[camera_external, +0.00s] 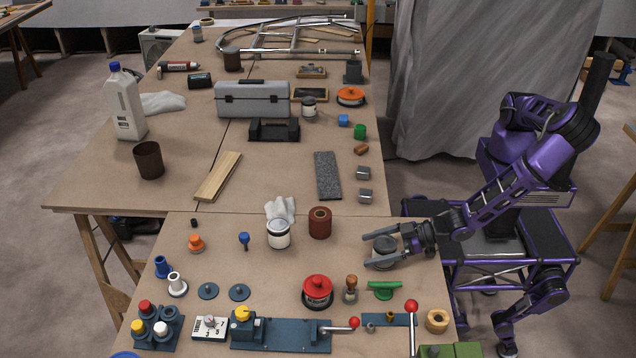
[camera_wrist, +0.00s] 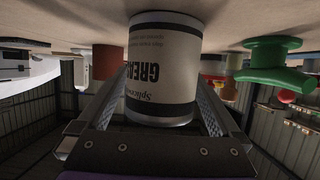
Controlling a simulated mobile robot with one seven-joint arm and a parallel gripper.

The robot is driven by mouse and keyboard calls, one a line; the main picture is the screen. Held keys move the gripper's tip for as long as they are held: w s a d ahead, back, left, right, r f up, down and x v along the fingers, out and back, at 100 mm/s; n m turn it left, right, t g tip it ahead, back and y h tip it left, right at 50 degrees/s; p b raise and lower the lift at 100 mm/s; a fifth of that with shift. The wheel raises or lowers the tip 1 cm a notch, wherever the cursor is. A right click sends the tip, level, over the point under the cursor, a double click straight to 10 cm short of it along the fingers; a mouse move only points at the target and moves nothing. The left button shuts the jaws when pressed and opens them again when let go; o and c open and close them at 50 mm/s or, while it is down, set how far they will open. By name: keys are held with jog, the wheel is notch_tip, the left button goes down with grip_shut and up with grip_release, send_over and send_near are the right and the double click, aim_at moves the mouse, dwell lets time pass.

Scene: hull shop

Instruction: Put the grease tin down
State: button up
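The grease tin (camera_external: 384,252) is between the two fingers of my gripper (camera_external: 378,250), over the front table near its right edge. In the wrist view, the tin (camera_wrist: 162,70) is pale with dark bands and shows GREASE upside down. The fingers (camera_wrist: 165,105) lie against both of its sides, so my gripper looks shut on it. The tin is upright and its base is at or very close to the tabletop (camera_wrist: 225,25). I cannot tell whether it touches.
A dark red roll (camera_external: 320,223) and a white tin (camera_external: 278,234) stand to the left. A green-handled item (camera_external: 384,290), a wooden-handled stamp (camera_external: 351,289) and a red-topped item (camera_external: 317,291) stand nearer the front. Bare tabletop (camera_external: 345,255) lies left of my gripper.

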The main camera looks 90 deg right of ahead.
jog(key=shift+r, duration=0.2)
jog(key=shift+s+r, duration=0.15)
jog(key=shift+s, duration=0.2)
jog(key=p+v, duration=0.1)
jog(key=v, duration=1)
jog(key=shift+s, duration=0.15)
jog(key=shift+r, duration=0.1)
